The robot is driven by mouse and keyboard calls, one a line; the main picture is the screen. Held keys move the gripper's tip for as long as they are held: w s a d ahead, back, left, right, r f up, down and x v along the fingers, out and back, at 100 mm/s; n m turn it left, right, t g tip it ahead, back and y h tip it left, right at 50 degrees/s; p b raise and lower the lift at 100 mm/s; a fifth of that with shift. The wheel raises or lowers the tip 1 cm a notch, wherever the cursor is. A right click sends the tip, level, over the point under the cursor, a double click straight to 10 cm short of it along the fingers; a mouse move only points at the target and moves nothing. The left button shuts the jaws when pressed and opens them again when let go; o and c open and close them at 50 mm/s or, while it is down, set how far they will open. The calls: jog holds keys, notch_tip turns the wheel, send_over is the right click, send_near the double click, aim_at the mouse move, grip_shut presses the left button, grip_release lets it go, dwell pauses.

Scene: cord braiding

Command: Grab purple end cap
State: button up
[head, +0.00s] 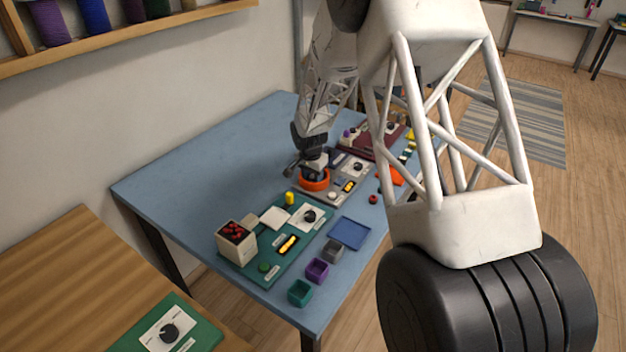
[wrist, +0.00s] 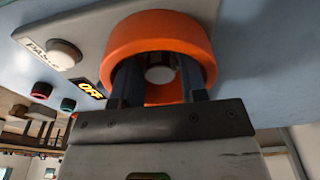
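My gripper (wrist: 160,82) points down at an orange ring (wrist: 160,32) on a grey panel. Its two dark fingers are apart, with their tips at the ring's opening, and a small whitish round thing shows between them. I cannot tell whether the fingers touch the ring. The head view also shows the orange ring (head: 314,184) under my gripper (head: 314,172). A small purple thing (head: 347,133), maybe the purple end cap, is on the maroon board behind; it is too small to be sure. No purple cap shows in the wrist view.
A grey panel (head: 335,196) carries a dial and labels. A green board (head: 262,262) with a box of red pieces is in front. Teal, purple (head: 317,268) and grey bins and a blue tray (head: 349,232) line the front right edge. The table's left part is clear.

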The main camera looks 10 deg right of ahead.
jog(key=c, duration=0.7)
jog(key=shift+o, duration=0.2)
jog(key=shift+r, duration=0.1)
jog(key=shift+r, duration=0.75)
notch_tip(320, 180, up, 2)
jog(key=shift+s+r, duration=0.1)
jog(key=s, duration=1)
jog(key=s+r, duration=0.1)
jog(key=s, duration=0.5)
jog(key=shift+d, duration=0.1)
jog(key=shift+w, duration=0.1)
